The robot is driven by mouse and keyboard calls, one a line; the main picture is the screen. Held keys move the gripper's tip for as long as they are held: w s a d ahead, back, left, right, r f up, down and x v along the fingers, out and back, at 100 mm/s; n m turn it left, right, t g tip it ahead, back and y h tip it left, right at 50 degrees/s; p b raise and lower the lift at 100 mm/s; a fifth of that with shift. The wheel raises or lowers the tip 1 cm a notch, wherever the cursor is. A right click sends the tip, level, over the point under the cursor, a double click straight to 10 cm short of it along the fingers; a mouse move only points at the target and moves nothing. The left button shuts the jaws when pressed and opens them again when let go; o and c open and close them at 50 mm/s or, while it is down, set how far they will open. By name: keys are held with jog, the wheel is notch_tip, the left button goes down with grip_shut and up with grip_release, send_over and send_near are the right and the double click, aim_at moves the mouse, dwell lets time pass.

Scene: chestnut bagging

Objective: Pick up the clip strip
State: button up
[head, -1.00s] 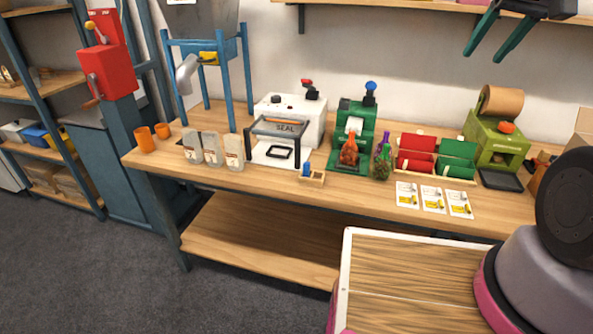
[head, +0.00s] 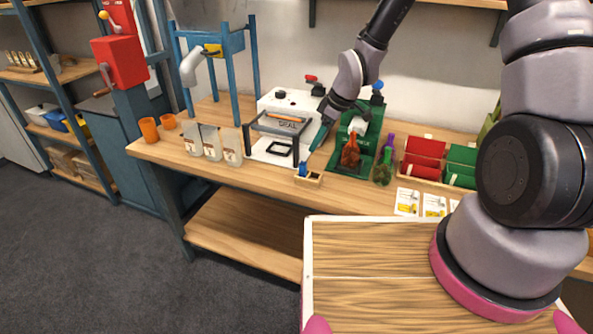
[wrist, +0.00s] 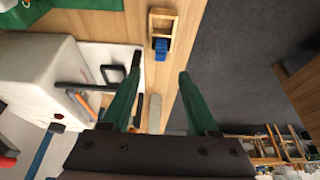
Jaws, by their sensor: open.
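A small blue piece (head: 303,168), which I take to be the clip strip, stands at the left end of a small wooden holder (head: 314,178) at the front of the bench. In the wrist view, the blue piece (wrist: 161,48) lies just beyond and between my fingertips, with the wooden holder (wrist: 151,22) behind it. My gripper (head: 318,147) has green fingers. It hangs just above and behind the holder, beside the sealer. In the wrist view my gripper (wrist: 160,74) is open, with nothing between its fingers.
The white sealer (head: 284,104) with its dark frame stands close on the left. Labelled bags (head: 212,143) stand farther left. The bench front (head: 262,182) left of the holder is clear.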

send_over(304, 163)
jog(key=d, duration=0.2)
jog(key=f, duration=0.4)
jog(key=shift+s+a+f, duration=0.1)
jog(key=shift+s+f, duration=0.2)
jog(key=shift+s, duration=0.05)
jog(key=shift+x, duration=3)
jog(key=shift+w, duration=0.1)
grip_shut()
